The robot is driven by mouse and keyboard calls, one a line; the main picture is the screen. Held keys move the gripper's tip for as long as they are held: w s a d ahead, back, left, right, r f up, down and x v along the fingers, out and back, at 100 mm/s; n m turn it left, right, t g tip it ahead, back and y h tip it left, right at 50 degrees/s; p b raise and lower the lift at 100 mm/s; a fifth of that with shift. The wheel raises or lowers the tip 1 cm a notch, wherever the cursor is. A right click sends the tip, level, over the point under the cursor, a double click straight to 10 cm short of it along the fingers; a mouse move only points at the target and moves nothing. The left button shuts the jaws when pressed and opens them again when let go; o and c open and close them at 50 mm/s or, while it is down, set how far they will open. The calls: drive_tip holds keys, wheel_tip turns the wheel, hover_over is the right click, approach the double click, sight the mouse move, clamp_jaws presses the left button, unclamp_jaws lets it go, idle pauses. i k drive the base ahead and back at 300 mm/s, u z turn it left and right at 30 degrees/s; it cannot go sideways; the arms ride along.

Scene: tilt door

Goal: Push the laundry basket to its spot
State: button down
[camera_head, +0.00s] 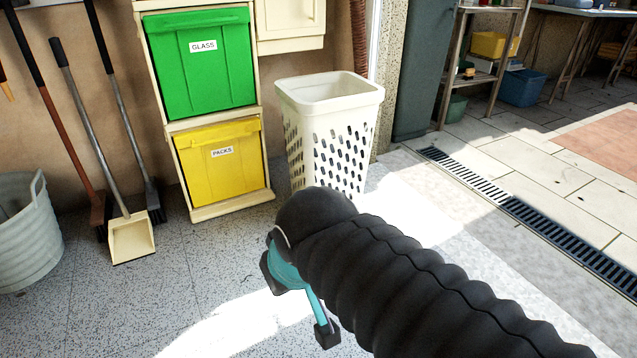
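The laundry basket (333,126) is tall, cream-white and perforated. It stands upright on the floor in the upper middle, just right of the recycling rack, and its lower front is partly hidden by my arm. My gripper (298,303) is teal with dark pads and shows in the lower middle, nearer the camera than the basket and below it in the picture. Two fingers show spread apart with nothing seen between them. The gripper appears apart from the basket. No marked spot for the basket can be made out.
A rack holds a green GLASS bin (202,70) and a yellow PACKS bin (222,165). A dustpan (132,237), brooms and a grey tub (27,235) stand left. A floor drain grate (540,220) runs at right. The speckled floor (190,290) in front is clear.

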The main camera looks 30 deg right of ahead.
sight(329, 118)
drive_tip(key=z, duration=0.1)
drive_tip(key=i, duration=0.7)
drive_tip(key=z, duration=0.85)
drive_tip(key=i, duration=0.45)
drive_tip(key=z, duration=0.4)
